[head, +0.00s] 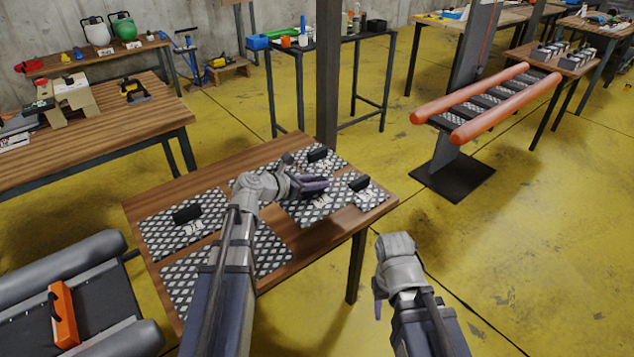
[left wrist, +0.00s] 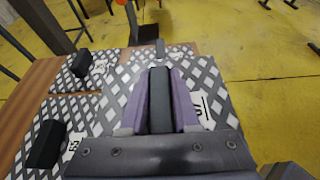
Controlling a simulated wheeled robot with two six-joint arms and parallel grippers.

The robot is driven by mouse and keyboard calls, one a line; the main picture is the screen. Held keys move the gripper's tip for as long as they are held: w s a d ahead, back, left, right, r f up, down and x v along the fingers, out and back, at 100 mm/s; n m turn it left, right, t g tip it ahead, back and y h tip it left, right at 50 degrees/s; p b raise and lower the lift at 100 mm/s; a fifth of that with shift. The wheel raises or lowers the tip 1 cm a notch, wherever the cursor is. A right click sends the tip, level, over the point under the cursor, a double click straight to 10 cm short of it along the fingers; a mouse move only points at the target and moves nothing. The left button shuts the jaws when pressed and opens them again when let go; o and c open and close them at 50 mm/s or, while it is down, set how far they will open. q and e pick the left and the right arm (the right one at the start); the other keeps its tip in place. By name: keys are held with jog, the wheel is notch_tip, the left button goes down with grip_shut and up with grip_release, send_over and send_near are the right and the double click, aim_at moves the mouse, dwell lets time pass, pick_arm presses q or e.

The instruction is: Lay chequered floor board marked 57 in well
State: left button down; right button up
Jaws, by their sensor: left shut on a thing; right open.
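My left gripper (head: 314,187) is shut on the black handle (left wrist: 160,100) of a chequered board (left wrist: 115,95) with a white label (left wrist: 201,108). A finger partly covers the label, so I cannot read its full number. The board (head: 300,212) is over the right part of the wooden table; I cannot tell whether it touches the tabletop. My right gripper (head: 380,298) is open and empty, in front of the table's right side. A boat with orange tubes (head: 490,120) stands at the back right, with chequered strips between its tubes. I cannot tell which opening is the well.
Other chequered boards with black handles (head: 187,214) (head: 318,154) lie on the table (head: 381,205). A grey boat (head: 70,262) with an orange piece (head: 63,315) is at lower left. A post (head: 327,75) rises behind the table.

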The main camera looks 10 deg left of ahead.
notch_tip(320, 180, up, 19)
jog(key=p, duration=1.8)
jog(key=shift+f, duration=0.2)
jog(key=shift+s+a, duration=0.1)
